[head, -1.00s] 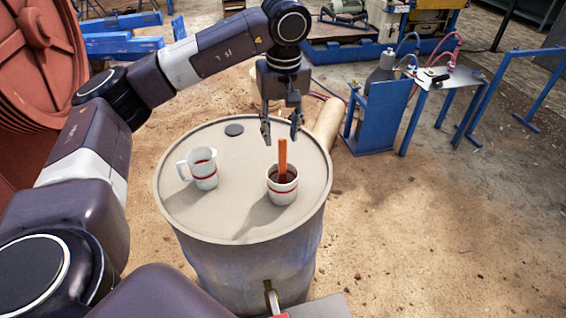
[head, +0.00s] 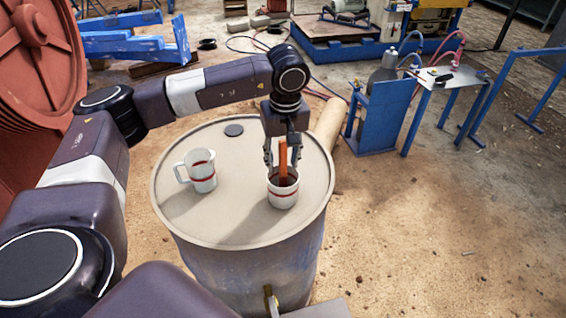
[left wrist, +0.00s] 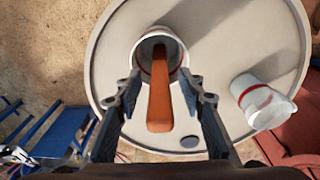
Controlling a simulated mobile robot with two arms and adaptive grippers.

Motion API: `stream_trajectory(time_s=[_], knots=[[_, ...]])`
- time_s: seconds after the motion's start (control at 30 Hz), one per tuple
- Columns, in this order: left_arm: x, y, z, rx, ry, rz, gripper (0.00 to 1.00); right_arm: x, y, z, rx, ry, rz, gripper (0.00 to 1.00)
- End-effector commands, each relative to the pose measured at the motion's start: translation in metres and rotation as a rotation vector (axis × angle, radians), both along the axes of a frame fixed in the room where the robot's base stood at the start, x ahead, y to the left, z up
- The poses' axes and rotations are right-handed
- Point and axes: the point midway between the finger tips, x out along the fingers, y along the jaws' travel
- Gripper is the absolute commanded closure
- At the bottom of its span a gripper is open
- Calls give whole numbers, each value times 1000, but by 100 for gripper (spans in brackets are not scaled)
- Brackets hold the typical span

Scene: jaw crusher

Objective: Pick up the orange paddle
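The orange paddle (head: 283,160) stands upright in a white cup with red bands (head: 283,197) on top of a barrel (head: 232,218). My left gripper (head: 283,160) is open above the cup, with its fingers on either side of the paddle's upper part. In the left wrist view the paddle (left wrist: 160,95) lies between the open fingers (left wrist: 160,105), with a gap on each side. The lower end of the paddle is hidden in the cup (left wrist: 158,50). My right gripper is in neither view.
A white mug with a red band (head: 202,172) stands left of the cup on the barrel. A dark round cap (head: 234,130) lies near the back rim. A blue stand (head: 384,118) and a small metal table (head: 452,78) stand on the dirt floor to the right.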

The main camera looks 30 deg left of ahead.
Motion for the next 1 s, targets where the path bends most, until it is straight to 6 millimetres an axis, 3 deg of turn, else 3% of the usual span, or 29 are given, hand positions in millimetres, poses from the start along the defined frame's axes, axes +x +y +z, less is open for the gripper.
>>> stream_trajectory(time_s=[0.13,0.37,0.7,1.0], knots=[[1,2,-12,0,1,1,64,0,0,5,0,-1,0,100],[1,2,-14,0,0,1,65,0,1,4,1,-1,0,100],[1,2,-13,0,0,1,100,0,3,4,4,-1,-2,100],[1,2,-11,0,-1,1,100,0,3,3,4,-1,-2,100]])
